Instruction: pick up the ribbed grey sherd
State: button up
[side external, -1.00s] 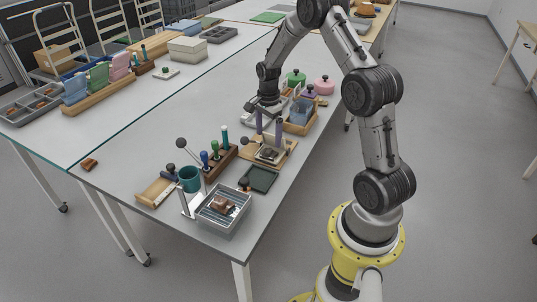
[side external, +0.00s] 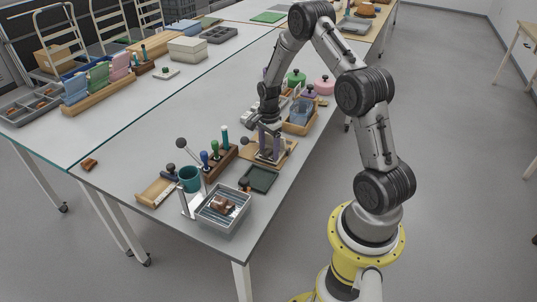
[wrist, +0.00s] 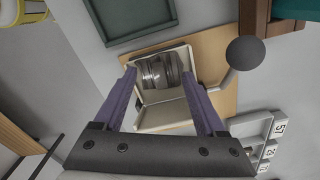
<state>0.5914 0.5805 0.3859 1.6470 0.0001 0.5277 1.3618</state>
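The ribbed grey sherd (wrist: 161,71) lies in a small cream open box (wrist: 167,118), near the box's far end in the wrist view. The box sits on a wooden board (wrist: 212,60). My gripper (wrist: 159,76) is open, with its two purple fingers apart on the left and right of the sherd and box. No grip on the sherd shows. In the side view my gripper (side external: 269,143) points down over the wooden board (side external: 287,151), and its fingers largely hide the sherd.
A dark green tray (side external: 259,179) lies just in front of the board. A rod with a dark ball (wrist: 245,53) stands close to the right finger. A rack of coloured handles (side external: 219,156) is to the left, and a grey basket (side external: 224,208) is nearer the front edge.

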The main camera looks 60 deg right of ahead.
jog(key=c, duration=0.9)
